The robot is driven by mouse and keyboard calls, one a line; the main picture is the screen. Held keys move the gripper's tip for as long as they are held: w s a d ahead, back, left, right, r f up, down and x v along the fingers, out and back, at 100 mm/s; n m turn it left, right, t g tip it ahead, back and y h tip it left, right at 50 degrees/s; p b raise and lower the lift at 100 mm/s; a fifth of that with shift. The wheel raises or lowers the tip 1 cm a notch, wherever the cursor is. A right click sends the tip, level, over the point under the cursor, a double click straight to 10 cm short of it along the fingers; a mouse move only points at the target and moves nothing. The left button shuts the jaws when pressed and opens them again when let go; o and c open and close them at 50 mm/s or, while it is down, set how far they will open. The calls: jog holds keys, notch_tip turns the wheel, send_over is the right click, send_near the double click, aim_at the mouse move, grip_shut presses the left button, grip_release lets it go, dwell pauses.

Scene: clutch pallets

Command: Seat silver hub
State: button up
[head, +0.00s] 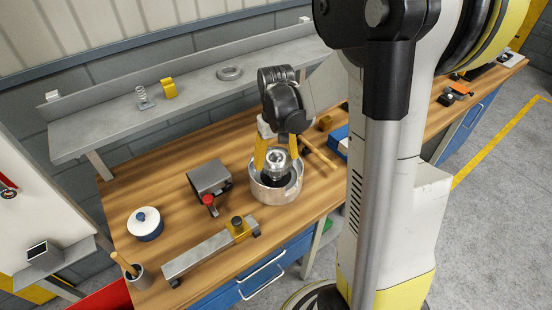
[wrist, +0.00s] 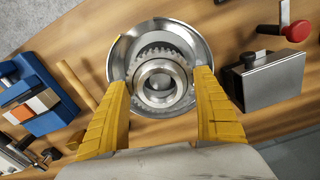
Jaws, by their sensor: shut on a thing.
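The silver hub (head: 278,160) is a toothed metal ring with a round bore. My gripper (head: 277,158) is shut on it, with yellow fingers on either side. In the wrist view the hub (wrist: 160,83) lies between the fingertips (wrist: 163,90), its bore facing the camera. Below it is a round, open silver housing (head: 272,194) with a dark interior, standing on the bench; its rim also shows in the wrist view (wrist: 116,62). The hub is over or in the housing's mouth, somewhat toward its far side in the head view. I cannot tell whether they touch.
A grey block fixture (head: 209,177) with a red-knobbed lever stands left of the housing. A long grey bar tool (head: 205,253) lies in front. A wooden handle (head: 319,154) and a blue item (head: 338,140) are at right.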

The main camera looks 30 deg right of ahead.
jog(key=shift+f+b, duration=1.95)
jog(key=shift+f, duration=0.45)
jog(key=o, duration=1.4)
jog(key=shift+r+p, duration=2.6)
jog(key=shift+r, duration=1)
